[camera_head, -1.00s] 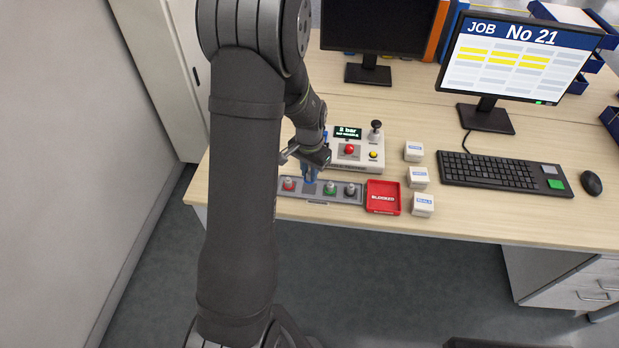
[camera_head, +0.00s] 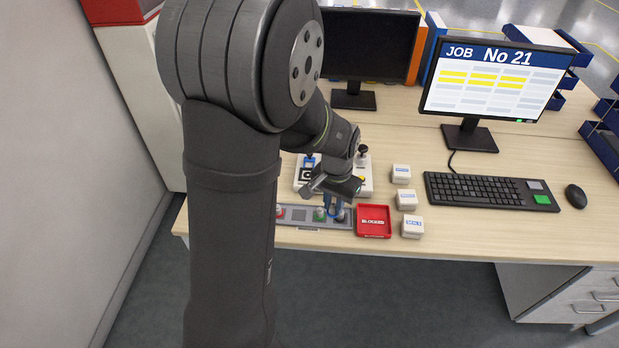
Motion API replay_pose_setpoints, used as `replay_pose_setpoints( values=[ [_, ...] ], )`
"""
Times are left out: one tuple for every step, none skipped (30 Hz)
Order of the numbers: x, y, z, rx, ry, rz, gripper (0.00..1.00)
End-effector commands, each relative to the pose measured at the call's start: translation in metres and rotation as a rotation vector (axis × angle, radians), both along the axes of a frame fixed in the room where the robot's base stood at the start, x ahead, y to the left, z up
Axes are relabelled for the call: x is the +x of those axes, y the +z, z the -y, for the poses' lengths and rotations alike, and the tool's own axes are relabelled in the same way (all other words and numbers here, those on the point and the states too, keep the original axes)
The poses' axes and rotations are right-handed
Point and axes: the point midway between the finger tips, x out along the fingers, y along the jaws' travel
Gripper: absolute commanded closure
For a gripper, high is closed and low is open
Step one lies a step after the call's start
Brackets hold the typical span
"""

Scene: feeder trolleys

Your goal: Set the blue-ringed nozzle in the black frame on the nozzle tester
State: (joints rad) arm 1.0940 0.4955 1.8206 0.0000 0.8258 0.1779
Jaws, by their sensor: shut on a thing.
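My gripper (camera_head: 334,208) has blue fingers. It is low over the right part of the nozzle tray (camera_head: 299,222), beside the green-ringed nozzle (camera_head: 320,214) and close to the rightmost nozzle (camera_head: 340,216). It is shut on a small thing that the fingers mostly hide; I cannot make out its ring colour. The nozzle tester (camera_head: 299,187) stands behind the tray. The black frame (camera_head: 306,174) shows at its left, with a blue part (camera_head: 310,162) just behind it. My wrist covers the tester's middle. No blue-ringed nozzle shows clearly in the tray.
A red-ringed nozzle (camera_head: 279,211) is at the tray's left, next to an empty place. A red bin (camera_head: 373,232) is right of the tray, then several small white boxes (camera_head: 407,199). The tester's joystick (camera_head: 362,152) stands up near my wrist. A keyboard (camera_head: 485,190) lies farther right.

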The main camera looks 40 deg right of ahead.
Motion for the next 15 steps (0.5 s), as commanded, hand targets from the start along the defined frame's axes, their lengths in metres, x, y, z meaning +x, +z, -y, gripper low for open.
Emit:
replay_pose_setpoints(
  values=[
    [0.0001,0.0000,0.0001,0.000,0.000,0.000,1.00],
    [0.0002,0.0000,0.0000,0.000,0.000,0.000,1.00],
    [0.0002,-0.0001,0.0000,0.000,0.000,0.000,1.00],
    [0.0002,-0.0001,0.0000,0.000,0.000,0.000,1.00],
    [0.0002,-0.0001,0.0000,0.000,0.000,0.000,1.00],
    [0.0003,-0.0001,0.0000,0.000,0.000,0.000,1.00],
    [0.0003,-0.0001,0.0000,0.000,0.000,0.000,1.00],
    [0.0003,-0.0001,0.0001,0.000,0.000,0.000,1.00],
    [0.0003,-0.0001,0.0001,0.000,0.000,0.000,1.00],
    [0.0003,-0.0001,0.0001,0.000,0.000,0.000,1.00],
    [0.0003,-0.0001,0.0001,0.000,0.000,0.000,1.00],
    [0.0004,-0.0001,0.0001,0.000,0.000,0.000,1.00],
    [0.0008,-0.0002,0.0004,0.000,0.000,0.000,1.00],
    [0.0019,-0.0002,0.0011,0.000,0.000,0.000,1.00],
    [0.0045,-0.0003,0.0028,0.000,0.001,0.000,1.00]
  ],
)
